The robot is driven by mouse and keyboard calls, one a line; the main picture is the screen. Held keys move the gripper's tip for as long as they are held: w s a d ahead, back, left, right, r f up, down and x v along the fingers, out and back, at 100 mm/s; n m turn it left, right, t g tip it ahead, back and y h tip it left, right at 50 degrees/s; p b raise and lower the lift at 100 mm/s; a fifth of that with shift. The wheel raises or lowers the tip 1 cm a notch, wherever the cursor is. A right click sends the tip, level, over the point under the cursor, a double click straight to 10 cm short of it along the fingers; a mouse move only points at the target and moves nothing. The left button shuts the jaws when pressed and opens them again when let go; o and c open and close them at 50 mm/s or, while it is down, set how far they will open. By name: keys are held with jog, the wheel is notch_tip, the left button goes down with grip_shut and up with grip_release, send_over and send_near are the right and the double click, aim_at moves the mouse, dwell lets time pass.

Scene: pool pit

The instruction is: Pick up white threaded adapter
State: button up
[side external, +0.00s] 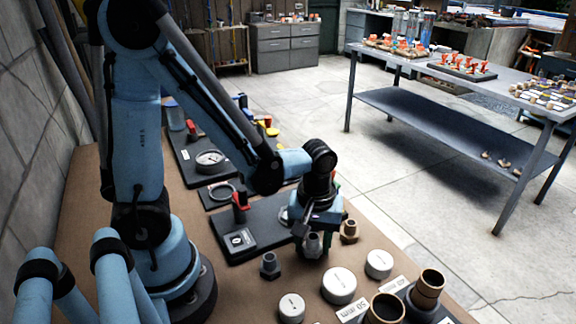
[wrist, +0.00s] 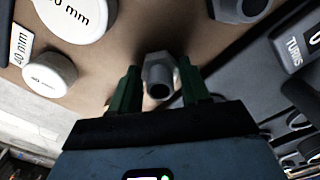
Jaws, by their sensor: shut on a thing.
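I cannot tell whether the adapter touches the bench.
Several white round caps (side external: 339,285) and dark pipe ends with brass-coloured rims (side external: 428,284) stand at the front. A grey table (side external: 372,49) stands beyond the bench.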

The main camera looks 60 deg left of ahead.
jog(key=shift+r, duration=0.4)
jog(key=r, duration=0.3)
jog(key=shift+s+d, duration=0.3)
jog(key=shift+d, duration=0.05)
jog(key=s+d+r, duration=0.6)
jog(key=d, duration=0.2)
jog(key=n, duration=0.3)
send_over(312, 240)
jog(key=s+d, duration=0.1)
jog(key=w+a+n, duration=0.2)
jog(key=a+n, duration=0.2)
jog(key=a, duration=0.7)
jog(key=shift+w+f, duration=0.1)
jog(key=shift+f, duration=2.55)
jog(key=shift+f, duration=0.6)
jog(key=shift+f, duration=0.2)
